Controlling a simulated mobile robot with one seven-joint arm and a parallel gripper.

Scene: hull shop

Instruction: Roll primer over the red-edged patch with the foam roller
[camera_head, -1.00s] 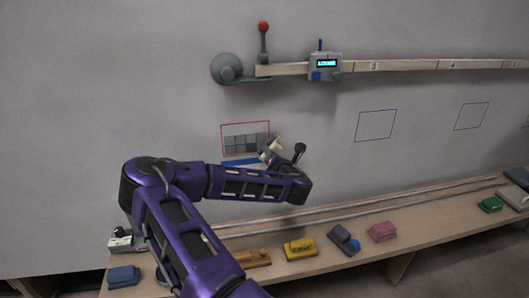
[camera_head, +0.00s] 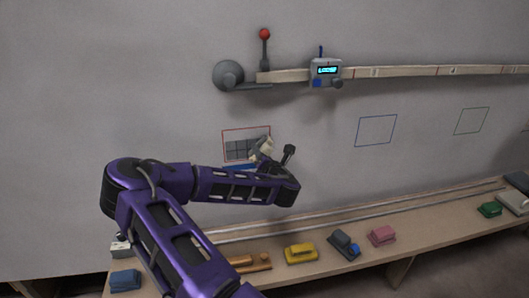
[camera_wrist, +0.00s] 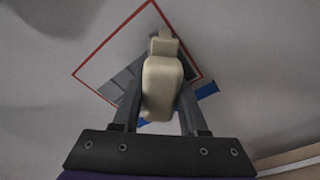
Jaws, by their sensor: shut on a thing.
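The red-edged patch (camera_head: 245,131) is on the grey wall, left of centre in the head view. Part of its inside shows darker grey, blocky areas, and its lower right is hidden behind my gripper. In the wrist view the red-edged patch (camera_wrist: 104,49) lies behind the roller. In the head view my gripper (camera_head: 262,150) is at the patch's lower right. I cannot tell whether the roller touches the wall.
A blue strip (camera_head: 239,167) runs under the patch. A rail (camera_head: 400,71) with a digital gauge (camera_head: 326,72) runs above. A bench (camera_head: 330,270) below holds yellow (camera_head: 301,253), pink (camera_head: 381,236) and other blocks.

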